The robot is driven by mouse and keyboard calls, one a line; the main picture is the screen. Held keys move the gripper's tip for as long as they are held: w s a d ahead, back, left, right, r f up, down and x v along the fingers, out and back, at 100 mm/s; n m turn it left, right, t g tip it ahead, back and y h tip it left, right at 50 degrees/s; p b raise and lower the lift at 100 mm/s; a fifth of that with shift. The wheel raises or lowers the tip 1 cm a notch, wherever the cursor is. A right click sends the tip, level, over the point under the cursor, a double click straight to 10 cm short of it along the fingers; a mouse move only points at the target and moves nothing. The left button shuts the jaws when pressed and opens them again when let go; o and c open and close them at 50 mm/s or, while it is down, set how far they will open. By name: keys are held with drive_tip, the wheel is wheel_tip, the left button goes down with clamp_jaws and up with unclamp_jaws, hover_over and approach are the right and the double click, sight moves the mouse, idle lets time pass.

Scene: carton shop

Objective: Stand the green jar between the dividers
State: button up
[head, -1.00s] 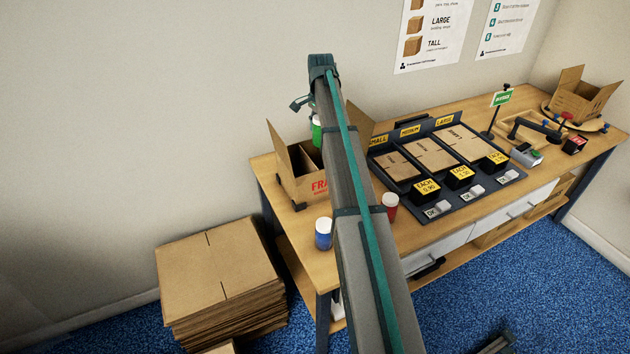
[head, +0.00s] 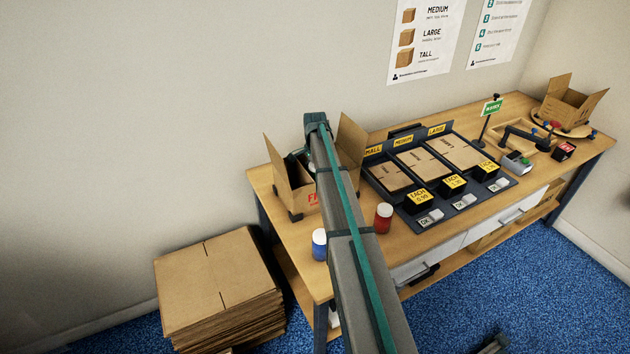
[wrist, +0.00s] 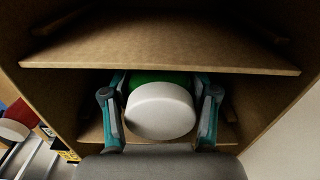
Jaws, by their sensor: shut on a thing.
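The green jar (wrist: 160,108) with its white lid shows in the wrist view, lid toward the camera. My gripper (wrist: 160,88) is shut on it, one finger on each side. The jar is down inside the open carton (head: 311,201), beside a cardboard divider (wrist: 160,57) that crosses the wrist view. Whether its base touches the carton floor is hidden.
A blue jar (head: 319,244) and a red jar (head: 383,217) stand on the bench (head: 345,265) in front of the carton. The carton's raised flaps (head: 351,142) flank my arm. A dark tray of flat cartons (head: 428,163) is to the right.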

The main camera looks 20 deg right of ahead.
drive_tip(key=shift+f+p, duration=0.5)
drive_tip(key=shift+f, duration=1.4)
drive_tip(key=o, duration=1.4)
drive_tip(key=shift+f, duration=0.1)
wheel_tip(320, 180, up, 12)
drive_tip(key=b, duration=0.3)
